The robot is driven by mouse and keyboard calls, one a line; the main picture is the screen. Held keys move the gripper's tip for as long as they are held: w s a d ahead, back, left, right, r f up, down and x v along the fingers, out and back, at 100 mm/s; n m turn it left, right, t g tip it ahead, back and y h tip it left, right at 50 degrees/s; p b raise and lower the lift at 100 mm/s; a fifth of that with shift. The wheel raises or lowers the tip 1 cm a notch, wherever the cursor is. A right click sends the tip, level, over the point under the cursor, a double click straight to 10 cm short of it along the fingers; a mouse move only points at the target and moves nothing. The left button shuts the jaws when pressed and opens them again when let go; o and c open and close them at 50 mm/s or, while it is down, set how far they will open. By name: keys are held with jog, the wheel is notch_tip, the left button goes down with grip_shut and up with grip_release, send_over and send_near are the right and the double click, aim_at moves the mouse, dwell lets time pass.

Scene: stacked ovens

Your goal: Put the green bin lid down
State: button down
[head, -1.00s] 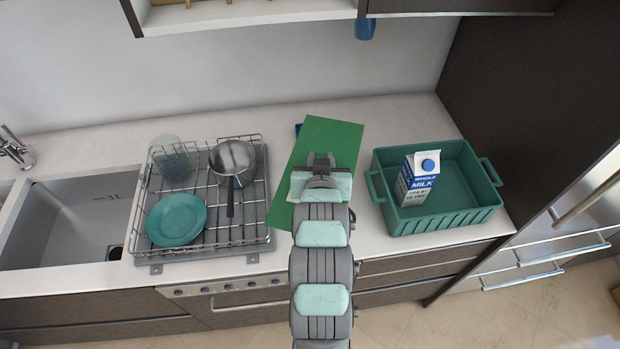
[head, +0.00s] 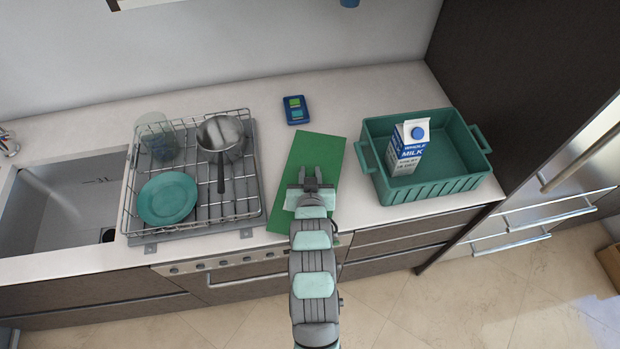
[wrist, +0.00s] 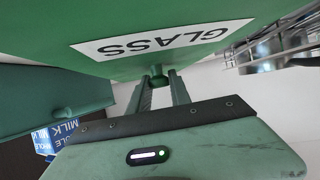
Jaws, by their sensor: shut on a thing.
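The green bin lid (head: 314,160) is a flat green panel over the counter between the dish rack and the green bin. In the wrist view the lid (wrist: 150,20) fills the top and carries a white label reading "GLASS". My gripper (head: 310,183) is at the lid's near part in the head view. In the wrist view my gripper's two fingers (wrist: 158,82) are shut on a small green knob on the lid. Whether the lid touches the counter is hard to tell.
A green bin (head: 459,187) with a milk carton (head: 408,148) stands at right. A wire dish rack (head: 246,190) at left holds a teal plate (head: 167,198), a glass (head: 156,136) and a pot (head: 221,136). A blue device (head: 296,110) lies behind the lid. The sink (head: 60,210) is far left.

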jog(key=shift+f, duration=1.4)
jog(key=shift+f, duration=0.1)
jog(key=c, duration=1.2)
grip_release()
